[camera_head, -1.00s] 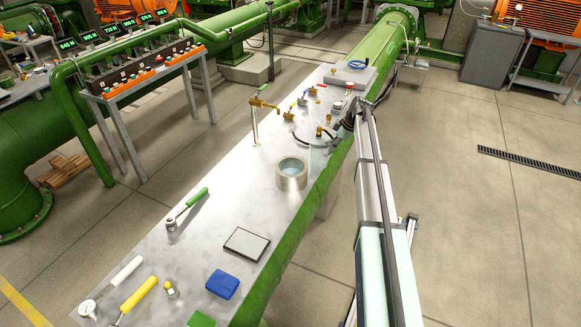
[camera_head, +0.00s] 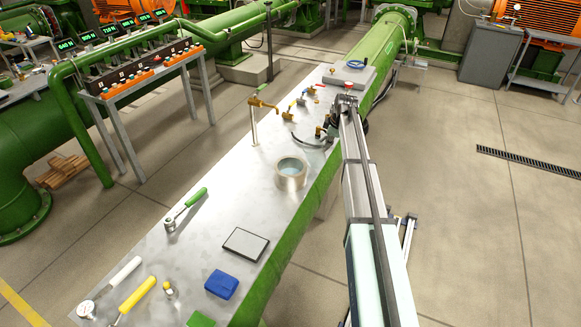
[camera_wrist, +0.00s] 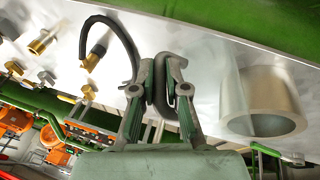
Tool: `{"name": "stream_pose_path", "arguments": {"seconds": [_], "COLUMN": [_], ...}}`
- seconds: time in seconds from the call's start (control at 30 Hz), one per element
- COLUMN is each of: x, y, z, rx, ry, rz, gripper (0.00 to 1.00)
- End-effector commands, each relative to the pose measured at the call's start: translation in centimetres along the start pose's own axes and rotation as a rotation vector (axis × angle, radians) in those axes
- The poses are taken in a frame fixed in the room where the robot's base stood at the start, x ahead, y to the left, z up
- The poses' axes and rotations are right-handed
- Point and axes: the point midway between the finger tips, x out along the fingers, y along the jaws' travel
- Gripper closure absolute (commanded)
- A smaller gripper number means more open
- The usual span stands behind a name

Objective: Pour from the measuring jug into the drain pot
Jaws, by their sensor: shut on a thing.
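The drain pot (camera_head: 291,178) is a beige, round, open pot standing upright on the metal bench, with a pale blue-grey surface inside. It also shows large at the right of the wrist view (camera_wrist: 268,88). My gripper (camera_wrist: 166,88) is shut on a dark curved handle (camera_wrist: 165,60), which looks like that of the measuring jug. The jug's clear body (camera_wrist: 212,72) is only faintly visible, between the fingers and the pot. Its contents and exact tilt cannot be told. In the head view my gripper (camera_head: 328,136) is small, beyond the pot and partly hidden by my arm.
Brass valves (camera_head: 289,116) and a black hose (camera_head: 305,142) lie near my gripper. A green-handled ratchet (camera_head: 186,208), a dark-framed panel (camera_head: 246,243) and a blue block (camera_head: 222,284) lie on the near bench (camera_head: 200,245). Bench around the pot's left is clear.

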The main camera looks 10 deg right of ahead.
Motion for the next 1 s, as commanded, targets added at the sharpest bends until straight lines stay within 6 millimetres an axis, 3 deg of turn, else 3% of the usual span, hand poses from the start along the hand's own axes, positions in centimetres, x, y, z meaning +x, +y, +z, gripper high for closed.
{"name": "stream_pose_path", "arguments": {"seconds": [0.67,1.0], "x": [-7.0,-6.9], "y": [-1.4,-2.3], "z": [-3.9,-4.7], "rx": [-0.117,-0.174], "ry": [-0.187,-0.281], "rz": [0.259,0.388], "gripper": [1.0,1.0]}}
